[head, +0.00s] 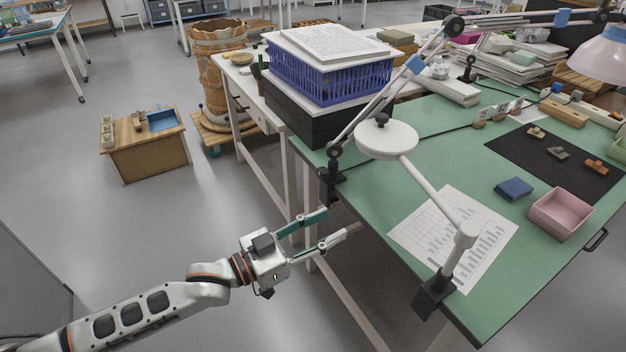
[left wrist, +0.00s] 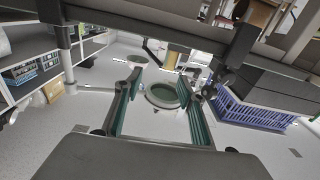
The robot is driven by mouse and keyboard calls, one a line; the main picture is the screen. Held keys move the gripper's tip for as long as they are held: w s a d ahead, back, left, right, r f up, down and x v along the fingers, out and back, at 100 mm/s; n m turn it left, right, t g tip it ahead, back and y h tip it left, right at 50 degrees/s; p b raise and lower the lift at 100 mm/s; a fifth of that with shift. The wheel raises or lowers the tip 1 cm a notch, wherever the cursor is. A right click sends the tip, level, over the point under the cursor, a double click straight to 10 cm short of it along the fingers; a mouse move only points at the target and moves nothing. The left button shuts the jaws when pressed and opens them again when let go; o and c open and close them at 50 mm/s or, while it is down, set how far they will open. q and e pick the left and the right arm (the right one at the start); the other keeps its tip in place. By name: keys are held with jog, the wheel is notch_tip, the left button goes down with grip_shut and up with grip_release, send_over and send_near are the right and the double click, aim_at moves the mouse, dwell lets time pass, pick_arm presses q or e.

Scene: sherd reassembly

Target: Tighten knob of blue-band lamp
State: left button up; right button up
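The blue-band lamp has a thin grey arm with a blue band (head: 415,64) and a pale shade (head: 603,54) at the upper right. Its black clamp (head: 329,182) grips the near left edge of the green table. In the left wrist view a dark clamp (left wrist: 241,45) with a round dark knob-like end (left wrist: 223,76) shows right of the fingers. My left gripper (head: 336,221) is open and empty, just below and in front of the clamp, apart from it. It also shows open in the left wrist view (left wrist: 164,88). My right gripper is not in view.
A second lamp with a white disc head (head: 387,141) has its black clamp (head: 434,296) on the table's front edge. Green table (head: 400,107) legs stand near my gripper.

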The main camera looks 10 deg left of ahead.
pick_arm(q)
jog(key=w+a+f+g+b, duration=0.1)
jog(key=w+a+f+b, duration=0.1)
jog(key=w+a+b, duration=0.5)
send_near(318, 174)
jog(key=d, duration=0.1)
jog(key=x, duration=0.6)
jog(key=shift+w+d+f+b, duration=0.15)
jog(key=shift+w+f+b, duration=0.1)
jog(key=shift+w+b, duration=0.1)
jog(key=shift+w+d+r, duration=0.15)
jog(key=shift+w+d, duration=0.1)
jog(key=shift+d, duration=0.15)
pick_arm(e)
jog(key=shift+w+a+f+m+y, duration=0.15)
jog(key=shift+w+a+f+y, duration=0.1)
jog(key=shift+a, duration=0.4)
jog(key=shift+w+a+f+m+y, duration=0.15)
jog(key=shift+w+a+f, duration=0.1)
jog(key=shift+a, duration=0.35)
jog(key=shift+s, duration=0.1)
pick_arm(q)
jog(key=c, duration=1.1)
